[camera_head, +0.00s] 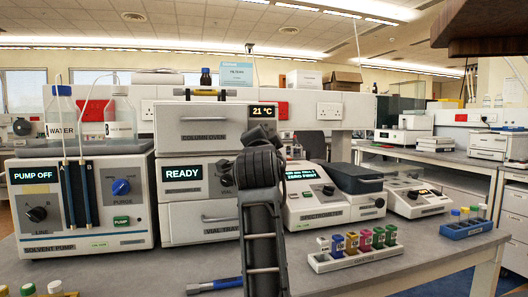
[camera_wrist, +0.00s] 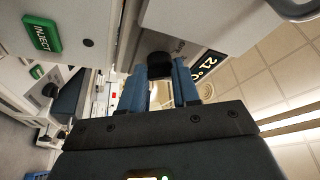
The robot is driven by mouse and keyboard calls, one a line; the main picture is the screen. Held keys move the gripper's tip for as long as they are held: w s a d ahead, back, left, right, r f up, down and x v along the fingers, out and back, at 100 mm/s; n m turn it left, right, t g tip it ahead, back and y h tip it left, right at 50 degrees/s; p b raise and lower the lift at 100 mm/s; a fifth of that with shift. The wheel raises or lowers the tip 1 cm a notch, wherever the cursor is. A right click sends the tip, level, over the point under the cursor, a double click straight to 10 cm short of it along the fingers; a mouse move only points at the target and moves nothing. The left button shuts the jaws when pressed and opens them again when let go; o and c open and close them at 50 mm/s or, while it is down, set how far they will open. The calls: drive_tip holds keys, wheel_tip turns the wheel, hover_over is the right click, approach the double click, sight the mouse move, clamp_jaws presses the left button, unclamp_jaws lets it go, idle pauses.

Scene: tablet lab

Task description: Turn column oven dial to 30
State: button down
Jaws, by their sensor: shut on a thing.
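The column oven (camera_head: 196,122) is the upper white unit in the middle of the bench stack, with its display (camera_head: 264,111) reading 21 °C. The display also shows at an angle in the wrist view (camera_wrist: 206,66). My gripper (camera_head: 260,136) is up against the oven's right front and hides the dial in the head view. In the wrist view, the blue fingers of my gripper (camera_wrist: 160,78) are shut on the dark round dial (camera_wrist: 159,60). The dial's pointer and scale are hidden.
Below the oven is a unit with a READY display (camera_head: 184,173) and a vial tray. The solvent pump (camera_head: 88,205) with bottles stands left, and the spectrometer (camera_head: 318,208) right. A rack of coloured cuvettes (camera_head: 352,257) sits in front. The green INJECT button (camera_wrist: 42,35) is nearby.

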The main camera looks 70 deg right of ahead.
drive_tip(key=shift+m+g+b, duration=0.5)
drive_tip(key=shift+m+b, duration=0.15)
drive_tip(key=shift+m, duration=0.65)
drive_tip(key=shift+r+y, duration=0.1)
drive_tip(key=shift+y, duration=0.2)
drive_tip(key=c, duration=0.8)
unclamp_jaws()
drive_tip(key=shift+b+v, duration=0.45)
drive_tip(key=shift+v, duration=3.45)
